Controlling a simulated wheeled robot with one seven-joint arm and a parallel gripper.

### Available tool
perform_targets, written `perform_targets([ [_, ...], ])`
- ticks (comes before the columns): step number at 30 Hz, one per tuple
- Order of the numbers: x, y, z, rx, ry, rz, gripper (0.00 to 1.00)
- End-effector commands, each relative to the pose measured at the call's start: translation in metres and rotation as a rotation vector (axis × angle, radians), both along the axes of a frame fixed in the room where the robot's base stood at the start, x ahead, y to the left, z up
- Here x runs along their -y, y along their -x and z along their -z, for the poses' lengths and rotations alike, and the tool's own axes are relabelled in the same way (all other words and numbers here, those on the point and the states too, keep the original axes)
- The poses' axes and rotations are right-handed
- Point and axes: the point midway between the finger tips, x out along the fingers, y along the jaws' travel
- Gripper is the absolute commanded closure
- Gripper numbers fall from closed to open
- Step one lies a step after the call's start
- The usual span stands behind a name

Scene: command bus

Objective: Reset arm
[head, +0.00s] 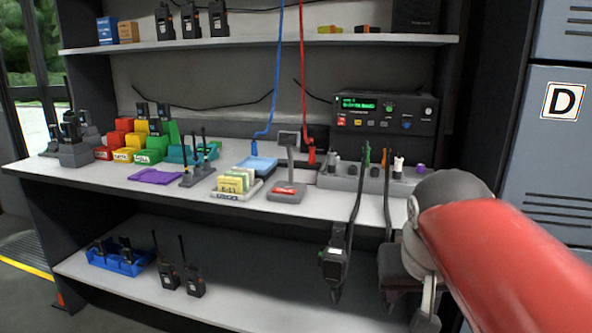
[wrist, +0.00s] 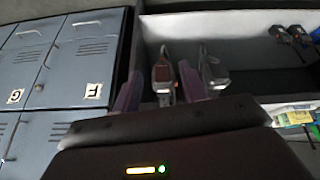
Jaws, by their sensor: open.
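My gripper (wrist: 160,88) shows in the wrist view with its two purple fingers apart and nothing held between them. Beyond the fingers hang two handheld devices, one with a reddish face (wrist: 163,74) and a grey one (wrist: 213,72). I cannot tell whether the fingers touch either one. In the head view my red and grey arm reaches in from the right, in front of the bench's right end. A dark handheld (head: 335,265) hangs on a cord left of my arm.
The bench (head: 350,206) holds coloured bins, a purple cloth (head: 156,175), a card tray (head: 234,186) and a radio unit (head: 386,113). Radios (head: 182,280) and a blue crate (head: 118,258) stand on the lower shelf (head: 255,291). Lockers (head: 560,180) stand at right.

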Motion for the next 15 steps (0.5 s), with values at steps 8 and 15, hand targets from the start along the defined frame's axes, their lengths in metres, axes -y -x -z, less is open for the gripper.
perform_targets([
  [8, -0.007, 0.030, 0.034, 0.012, -0.015, -0.047, 0.57],
  [15, -0.014, 0.065, 0.080, 0.028, -0.045, -0.106, 0.57],
])
